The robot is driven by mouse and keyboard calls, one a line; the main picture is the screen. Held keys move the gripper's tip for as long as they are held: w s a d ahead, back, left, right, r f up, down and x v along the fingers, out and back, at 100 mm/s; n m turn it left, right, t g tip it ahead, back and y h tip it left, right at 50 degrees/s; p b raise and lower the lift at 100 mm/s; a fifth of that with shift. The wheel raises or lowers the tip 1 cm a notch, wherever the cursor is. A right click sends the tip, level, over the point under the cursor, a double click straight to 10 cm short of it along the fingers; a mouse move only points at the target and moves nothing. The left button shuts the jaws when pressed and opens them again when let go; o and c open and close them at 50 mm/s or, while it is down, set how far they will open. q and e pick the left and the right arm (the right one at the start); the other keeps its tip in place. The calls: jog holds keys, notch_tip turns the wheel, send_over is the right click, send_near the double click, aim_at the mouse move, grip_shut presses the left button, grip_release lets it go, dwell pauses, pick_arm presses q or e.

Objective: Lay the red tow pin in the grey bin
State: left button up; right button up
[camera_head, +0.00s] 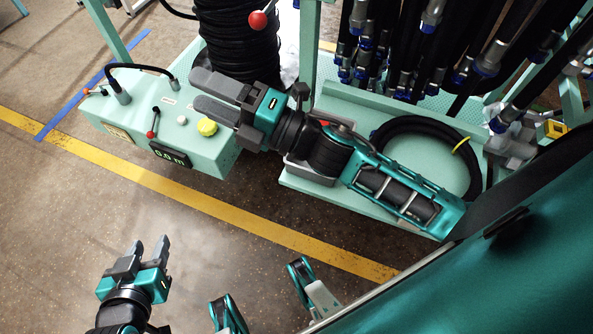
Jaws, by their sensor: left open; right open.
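A grey bin (308,174) sits on the pale green platform, largely hidden under my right forearm. A small red bit shows at the forearm's far edge, too covered to tell whether it is the tow pin. I cannot clearly make out the red tow pin. My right gripper (202,92) is open and empty, reaching left over the back edge of the green control box. My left gripper (150,247) is open and empty above the floor at the lower left.
The control box (205,150) carries a yellow knob (207,127), levers and a display. A red ball-ended lever (259,19) stands before the black hose coil (238,50). A black hose loop (428,122) lies on the platform (300,184). Hoses hang at the upper right. The floor is clear.

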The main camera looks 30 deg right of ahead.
jog(key=s+d+f+m+g+h, duration=0.1)
jog(key=s+d+f+m+h, duration=0.2)
jog(key=f+m, duration=0.3)
jog(key=s+d+f+m+g+h, duration=0.2)
jog(key=s+d+f+m+h, duration=0.1)
jog(key=f+m, duration=0.4)
jog(key=s+d+f+m+g+h, duration=0.1)
jog(key=s+d+f+m+h, duration=0.2)
jog(key=m, duration=0.9)
notch_tip(320, 180, down, 4)
jog(key=shift+f+g+h, duration=0.2)
jog(key=shift+g+h, duration=0.1)
jog(key=shift+h, duration=0.9)
